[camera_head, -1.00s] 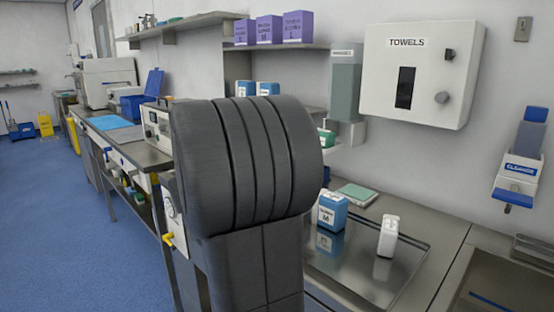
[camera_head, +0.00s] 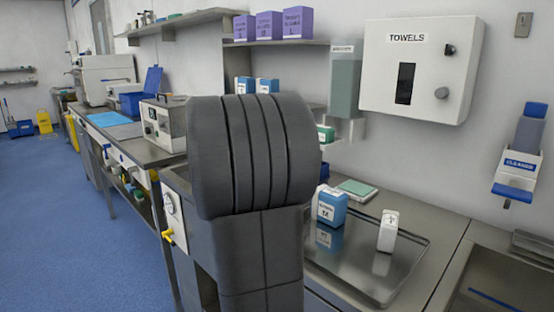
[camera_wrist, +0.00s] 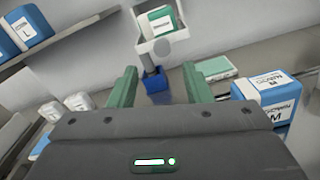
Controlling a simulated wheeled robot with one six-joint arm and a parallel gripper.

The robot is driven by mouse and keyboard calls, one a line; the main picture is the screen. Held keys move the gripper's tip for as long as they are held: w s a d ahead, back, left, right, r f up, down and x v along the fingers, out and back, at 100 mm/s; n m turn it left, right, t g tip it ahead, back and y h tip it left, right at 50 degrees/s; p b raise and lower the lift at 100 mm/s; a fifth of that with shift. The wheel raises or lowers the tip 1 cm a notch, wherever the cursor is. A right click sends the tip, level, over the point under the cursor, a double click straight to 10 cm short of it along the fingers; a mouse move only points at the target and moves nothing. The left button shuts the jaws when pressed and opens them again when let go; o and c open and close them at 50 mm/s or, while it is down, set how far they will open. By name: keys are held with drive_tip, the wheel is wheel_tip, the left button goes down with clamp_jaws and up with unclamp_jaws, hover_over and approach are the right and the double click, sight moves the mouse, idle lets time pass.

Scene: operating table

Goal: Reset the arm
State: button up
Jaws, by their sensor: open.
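My gripper (camera_wrist: 160,88) shows in the wrist view with its two green fingers spread apart and nothing between them. It points toward the wall and the back of the counter. In the head view my dark grey arm fills the middle and hides the gripper. A blue and white box (camera_head: 331,207) stands on a metal tray (camera_head: 413,258), and a white bottle (camera_head: 388,231) stands to its right. The blue and white box also shows in the wrist view (camera_wrist: 262,95), right of the fingers and apart from them.
A towel dispenser (camera_head: 425,65) and a cleaner dispenser (camera_head: 520,160) hang on the wall. Purple boxes (camera_head: 270,27) stand on a shelf. A green-topped flat pack (camera_head: 356,189) lies behind the tray. A grey machine (camera_head: 165,123) stands on the left counter. Blue floor (camera_head: 60,220) is open at left.

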drive_tip(key=x, duration=0.8)
drive_tip(key=shift+s+f, duration=0.1)
